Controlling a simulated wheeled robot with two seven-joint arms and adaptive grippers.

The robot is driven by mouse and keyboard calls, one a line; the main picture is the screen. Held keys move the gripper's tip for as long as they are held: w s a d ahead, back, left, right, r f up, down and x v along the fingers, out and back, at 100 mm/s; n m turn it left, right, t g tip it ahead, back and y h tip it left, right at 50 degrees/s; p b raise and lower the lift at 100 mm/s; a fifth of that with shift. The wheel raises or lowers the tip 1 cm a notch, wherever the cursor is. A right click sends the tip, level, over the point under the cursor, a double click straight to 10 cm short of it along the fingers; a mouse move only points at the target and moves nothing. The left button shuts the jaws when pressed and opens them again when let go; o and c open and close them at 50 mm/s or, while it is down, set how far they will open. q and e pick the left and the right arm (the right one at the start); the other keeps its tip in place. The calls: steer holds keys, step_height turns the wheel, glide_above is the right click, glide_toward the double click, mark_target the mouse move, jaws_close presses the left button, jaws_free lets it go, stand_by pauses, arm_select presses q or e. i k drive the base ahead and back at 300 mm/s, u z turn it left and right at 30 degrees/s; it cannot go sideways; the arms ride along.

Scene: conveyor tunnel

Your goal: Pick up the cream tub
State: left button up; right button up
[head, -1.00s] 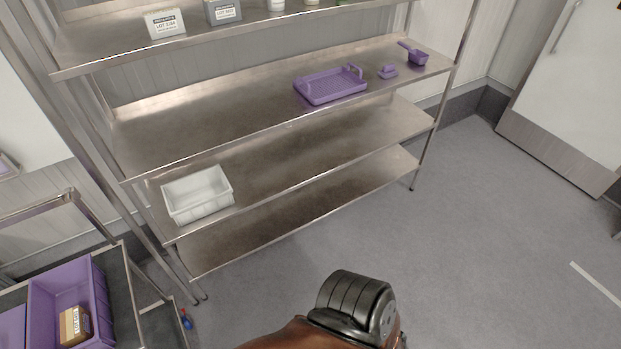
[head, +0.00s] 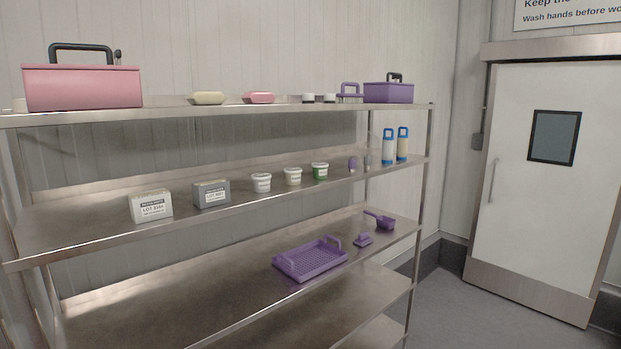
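Several small items stand on the second shelf (head: 100,222) of a steel rack. Three small lidded tubs stand there in a row: a whitish tub (head: 261,183) on the left, a pale cream-toned tub (head: 293,176) in the middle, and a green tub (head: 320,171) on the right. The two pale tubs look much alike, and their labels are too small to read. All three are upright and apart from each other. Neither of my grippers is in view.
Two lot-labelled blocks, one white (head: 151,206) and one grey (head: 212,194), stand left of the tubs. Blue-capped bottles (head: 389,146) stand to the right. A purple tray (head: 310,260) sits one shelf lower. Shelf space in front of the tubs is clear.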

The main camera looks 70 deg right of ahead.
mark_target(293, 175)
steer(key=z, duration=2.3)
